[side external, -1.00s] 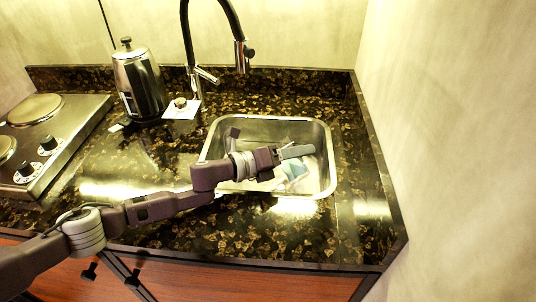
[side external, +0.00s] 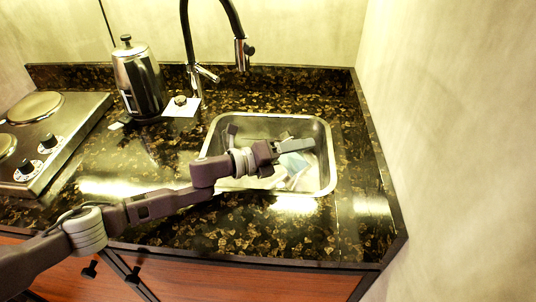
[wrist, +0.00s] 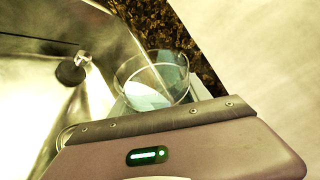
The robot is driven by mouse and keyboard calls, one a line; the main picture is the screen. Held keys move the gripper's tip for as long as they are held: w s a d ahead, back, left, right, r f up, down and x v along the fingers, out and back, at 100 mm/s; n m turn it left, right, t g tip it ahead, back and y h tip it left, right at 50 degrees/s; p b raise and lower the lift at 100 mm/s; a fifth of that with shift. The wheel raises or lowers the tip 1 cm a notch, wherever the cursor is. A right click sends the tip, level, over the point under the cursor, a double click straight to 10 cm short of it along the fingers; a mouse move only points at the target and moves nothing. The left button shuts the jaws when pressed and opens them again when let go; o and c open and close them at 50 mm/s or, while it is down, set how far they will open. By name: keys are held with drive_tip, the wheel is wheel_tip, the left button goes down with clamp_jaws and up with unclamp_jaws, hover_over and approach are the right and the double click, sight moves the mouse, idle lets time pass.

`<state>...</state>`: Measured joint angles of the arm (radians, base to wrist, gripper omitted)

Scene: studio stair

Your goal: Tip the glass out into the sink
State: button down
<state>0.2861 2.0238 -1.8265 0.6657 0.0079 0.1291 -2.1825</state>
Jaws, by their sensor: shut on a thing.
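My gripper (side external: 297,146) is over the right half of the steel sink (side external: 328,165). It is shut on the glass (side external: 293,164), a clear, pale bluish tumbler hanging tilted at the fingers in the side external view. In the wrist view the round rim of the glass (wrist: 153,62) shows beyond the gripper body, which covers its near part. A pale area shows inside the glass; I cannot tell whether it is liquid or the glass bottom. The sink (wrist: 30,90) fills the left of the wrist view.
The black tap (side external: 238,35) arches behind the sink. A steel kettle (side external: 140,82) stands on the dark counter (side external: 270,232) to the left, near a small object on a white card (side external: 182,108). A hob (side external: 40,135) is at far left. The wall is close on the right.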

drive_tip(key=shift+r+n+p, duration=0.5)
drive_tip(key=shift+n+p, duration=0.15)
drive_tip(key=shift+n, duration=0.15)
idle(0.4)
drive_tip(key=shift+w+a+r+n+h+p, duration=0.45)
drive_tip(key=shift+w+a+n+h+p, duration=0.1)
drive_tip(key=shift+n+p, duration=0.35)
idle(0.8)
drive_tip(key=shift+w+a+r+n+p, duration=0.1)
drive_tip(key=shift+a+r+n+p, duration=0.05)
drive_tip(key=shift+r+n+p, duration=0.35)
idle(0.8)
drive_tip(key=shift+f, duration=0.2)
